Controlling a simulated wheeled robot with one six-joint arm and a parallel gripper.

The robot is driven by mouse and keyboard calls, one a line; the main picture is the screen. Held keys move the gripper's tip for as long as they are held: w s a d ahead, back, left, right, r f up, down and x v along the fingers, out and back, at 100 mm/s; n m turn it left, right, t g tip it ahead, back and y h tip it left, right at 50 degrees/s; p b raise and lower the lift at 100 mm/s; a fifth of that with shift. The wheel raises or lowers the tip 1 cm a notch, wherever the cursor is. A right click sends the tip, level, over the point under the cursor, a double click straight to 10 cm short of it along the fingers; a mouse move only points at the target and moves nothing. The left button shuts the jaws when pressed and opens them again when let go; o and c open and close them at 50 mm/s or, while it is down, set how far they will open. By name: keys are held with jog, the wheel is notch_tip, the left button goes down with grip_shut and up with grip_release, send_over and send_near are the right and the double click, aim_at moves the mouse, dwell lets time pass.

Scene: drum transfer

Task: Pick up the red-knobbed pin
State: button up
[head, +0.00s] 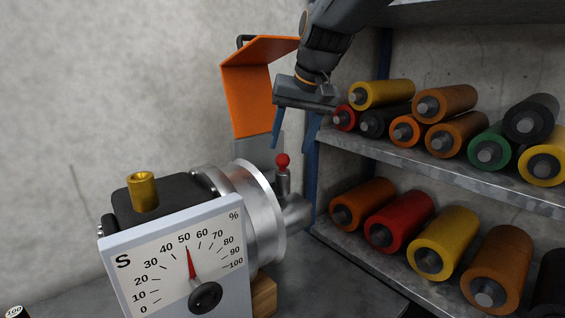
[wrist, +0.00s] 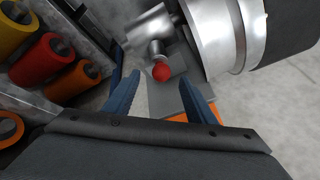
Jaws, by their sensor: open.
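The red-knobbed pin (head: 283,162) stands upright in a metal fitting at the right side of the silver drum housing. In the wrist view its red knob (wrist: 161,71) shows just beyond and between the fingertips. My gripper (head: 291,140) is open and empty, pointing down above the pin, with its fingers apart from the knob. The gripper's blue fingers also show in the wrist view (wrist: 160,85).
A metal shelf (head: 420,165) with several coloured rollers stands close on the right. An orange bent panel (head: 245,95) stands behind the gripper. A dial plate (head: 180,268) with a red needle and a brass knob (head: 143,190) are at the front left.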

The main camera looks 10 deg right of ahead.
aim_at(284, 155)
jog(key=shift+w+p+x, duration=0.25)
jog(key=shift+p+x, duration=0.6)
jog(key=shift+x, duration=1.5)
jog(key=shift+a+r, duration=0.1)
jog(key=shift+r, duration=0.05)
jog(key=c, duration=1.2)
